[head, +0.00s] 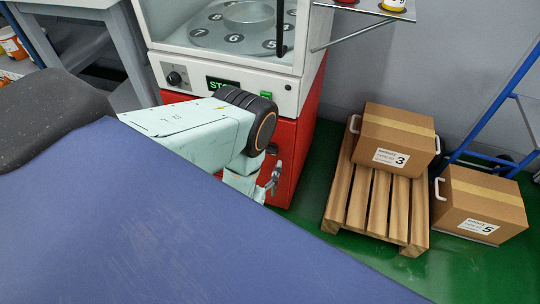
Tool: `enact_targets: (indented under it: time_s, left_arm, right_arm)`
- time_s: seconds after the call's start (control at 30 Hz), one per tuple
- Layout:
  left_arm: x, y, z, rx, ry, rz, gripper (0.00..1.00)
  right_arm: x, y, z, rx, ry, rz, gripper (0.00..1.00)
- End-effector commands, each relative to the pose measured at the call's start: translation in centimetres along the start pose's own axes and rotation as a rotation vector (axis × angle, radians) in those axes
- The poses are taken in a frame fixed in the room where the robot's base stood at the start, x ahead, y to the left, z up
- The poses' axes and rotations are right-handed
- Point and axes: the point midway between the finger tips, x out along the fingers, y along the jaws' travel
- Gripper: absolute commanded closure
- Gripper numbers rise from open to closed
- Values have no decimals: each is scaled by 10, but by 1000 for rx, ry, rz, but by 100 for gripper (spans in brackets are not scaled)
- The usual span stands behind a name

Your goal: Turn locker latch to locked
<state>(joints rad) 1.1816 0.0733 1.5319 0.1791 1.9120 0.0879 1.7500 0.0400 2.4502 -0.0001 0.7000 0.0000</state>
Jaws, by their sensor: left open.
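The red locker (294,150) is the lower cabinet under a white machine. My left arm comes in from the left and covers much of the locker's front. My left gripper (272,178) is open in front of the locker, close to its face. Whether it touches the locker I cannot tell. A small dark part (271,150) shows just above the gripper, partly behind my wrist; I cannot tell if it is the latch. The latch's position cannot be read. My right gripper is not in view.
The white machine (290,95) has a knob (175,78), a green-lit display (223,84) and a numbered turntable (205,35). At right, a box marked 3 (400,130) sits on a wooden pallet (357,203). A box marked 5 (485,195) stands beside it. Green floor lies between locker and pallet.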

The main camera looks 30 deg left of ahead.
Motion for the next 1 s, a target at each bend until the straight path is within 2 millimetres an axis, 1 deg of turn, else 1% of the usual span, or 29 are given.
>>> enact_targets:
  time_s: [0.03,0.1,0.2,0.3,0.43,0.63,0.67,1.0]
  left_arm:
    - [9,0,2,-1,4,-1,32]
    - [20,0,1,-1,3,0,32]
    - [32,1,2,-2,2,0,32]
    - [39,2,2,-1,-1,0,32]
    - [44,3,1,0,-1,0,32]
    - [44,4,0,0,-1,1,32]
    - [44,4,0,0,-1,1,34]
    - [44,4,1,0,-2,1,63]
  right_arm:
    - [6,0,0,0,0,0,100]
    - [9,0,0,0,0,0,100]
    - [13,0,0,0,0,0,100]
    - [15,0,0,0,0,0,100]
    - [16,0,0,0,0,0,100]
    - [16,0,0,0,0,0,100]
    - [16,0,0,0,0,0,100]
    - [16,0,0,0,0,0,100]
